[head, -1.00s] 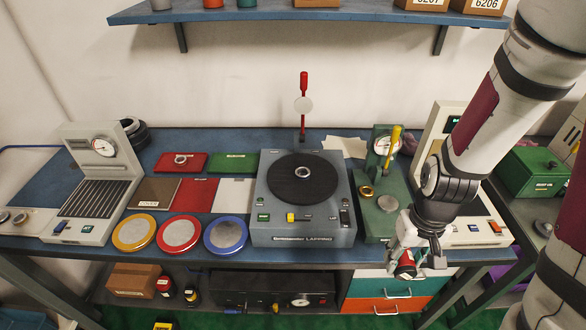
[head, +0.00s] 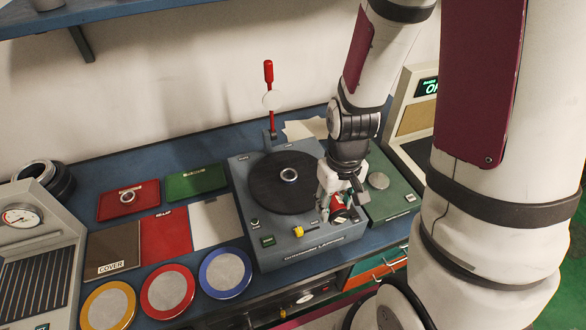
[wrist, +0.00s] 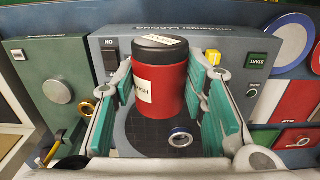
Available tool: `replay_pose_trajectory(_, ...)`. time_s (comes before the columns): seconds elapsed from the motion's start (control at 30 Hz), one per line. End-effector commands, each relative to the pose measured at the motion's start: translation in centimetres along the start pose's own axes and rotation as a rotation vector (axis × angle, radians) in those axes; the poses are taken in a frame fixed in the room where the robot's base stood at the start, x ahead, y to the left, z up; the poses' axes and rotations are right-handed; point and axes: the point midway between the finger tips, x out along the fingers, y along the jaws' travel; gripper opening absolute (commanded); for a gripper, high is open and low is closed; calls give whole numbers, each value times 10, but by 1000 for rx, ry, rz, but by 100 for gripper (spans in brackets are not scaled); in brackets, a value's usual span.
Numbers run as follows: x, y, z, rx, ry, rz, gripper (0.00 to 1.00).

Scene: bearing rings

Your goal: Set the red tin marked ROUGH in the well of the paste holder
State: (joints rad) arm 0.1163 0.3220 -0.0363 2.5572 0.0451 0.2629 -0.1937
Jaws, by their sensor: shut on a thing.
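My gripper (head: 342,203) is shut on the red tin (head: 340,210), over the front right part of the lapping machine in the head view. In the wrist view the red tin (wrist: 160,97) has a black lid and stands between the green finger pads. Its pale label is turned partly aside and only its last letters show, ending in "GH". The tin appears held above the machine, clear of the bench. I cannot make out the paste holder or its well in these views.
The lapping machine (head: 248,222) has a dark round plate with a ring (head: 289,175) on it and a red upright lever (head: 269,90) behind. A green fixture (head: 390,198) stands to its right. Yellow, red and blue rimmed discs (head: 226,272) lie along the front left edge.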

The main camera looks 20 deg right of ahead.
Motion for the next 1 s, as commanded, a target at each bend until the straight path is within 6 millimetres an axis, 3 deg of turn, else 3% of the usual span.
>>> replay_pose_trajectory(0.03, 5, 1, -12, 0, 5, 1, 2)
replay_pose_trajectory(0.37, 8, 6, -51, 0, 3, 1, 2)
replay_pose_trajectory(0.8, 14, 16, -136, 0, 1, 0, 2)
replay_pose_trajectory(1.0, 18, 17, -149, 0, -2, 0, 2)
